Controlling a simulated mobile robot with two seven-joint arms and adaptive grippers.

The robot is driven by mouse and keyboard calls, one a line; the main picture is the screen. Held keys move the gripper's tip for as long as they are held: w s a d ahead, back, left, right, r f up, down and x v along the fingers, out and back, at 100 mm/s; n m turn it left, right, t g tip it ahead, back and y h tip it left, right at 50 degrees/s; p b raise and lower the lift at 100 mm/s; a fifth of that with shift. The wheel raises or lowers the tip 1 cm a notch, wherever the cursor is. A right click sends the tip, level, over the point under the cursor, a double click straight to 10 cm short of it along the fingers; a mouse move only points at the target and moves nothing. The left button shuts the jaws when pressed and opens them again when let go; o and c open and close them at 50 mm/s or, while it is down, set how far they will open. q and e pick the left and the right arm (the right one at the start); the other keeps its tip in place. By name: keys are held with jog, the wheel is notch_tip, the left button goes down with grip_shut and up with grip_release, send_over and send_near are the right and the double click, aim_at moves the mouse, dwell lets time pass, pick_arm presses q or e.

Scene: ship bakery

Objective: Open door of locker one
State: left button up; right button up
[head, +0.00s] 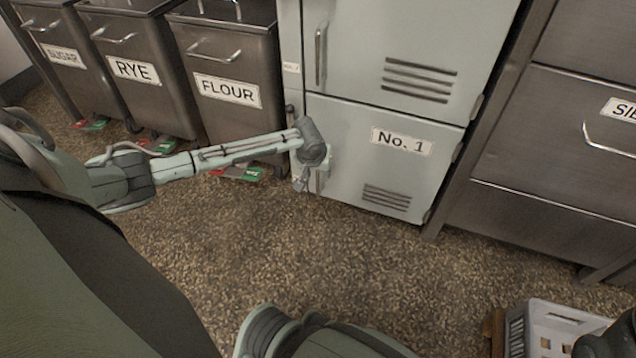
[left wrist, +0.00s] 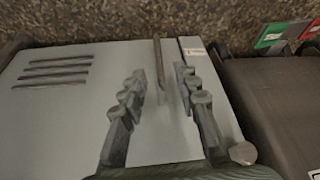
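The pale grey door of locker one (head: 367,172), labelled "No. 1", is the lower door of the locker and looks shut. It also shows in the left wrist view (left wrist: 75,115). My left gripper (head: 312,182) is at the door's left edge, in front of its handle, and hides most of it. In the left wrist view the door handle (left wrist: 158,60), a thin upright bar, lies between the spread fingers of my left gripper (left wrist: 160,88). A gap shows on both sides of the bar. My right gripper is not clearly visible.
An upper locker door (head: 400,45) with its own handle is above. Steel bins labelled sugar, rye and flour (head: 232,85) stand left. A steel drawer cabinet (head: 545,150) is right. A pale crate (head: 550,325) is at lower right. The speckled floor before the locker is clear.

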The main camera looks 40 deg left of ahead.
aim_at(318, 180)
pick_arm(q)
jog(key=b+x, duration=0.2)
jog(key=x, duration=0.4)
jog(key=shift+f+b, duration=0.3)
jog(key=shift+b, duration=0.1)
grip_shut()
